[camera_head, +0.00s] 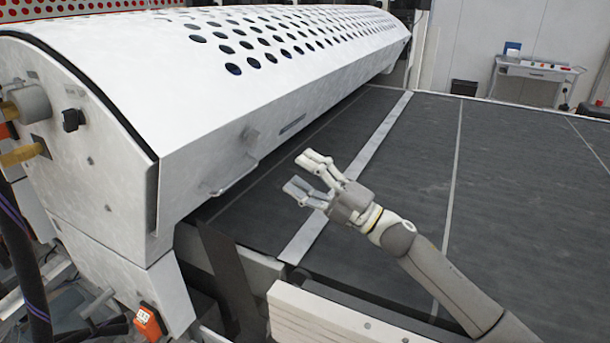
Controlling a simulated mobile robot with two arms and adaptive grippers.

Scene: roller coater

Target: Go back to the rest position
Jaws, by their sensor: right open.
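My right gripper (306,177) is open and empty. It hangs over the dark flat bed of the roller coater (500,190), close to the pale strip (385,125) that runs across the bed. Its fingers point up and left toward the white perforated hood (230,100). A gap shows between the fingers and the hood's handle (235,180). My right arm reaches in from the lower right. My left gripper is not in the picture.
The hood's end panel with knobs (72,120) fills the left side. An orange switch box (150,322) sits low at the left. A white front ledge (330,318) edges the bed. A small table (537,71) stands at the back right. The right part of the bed is clear.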

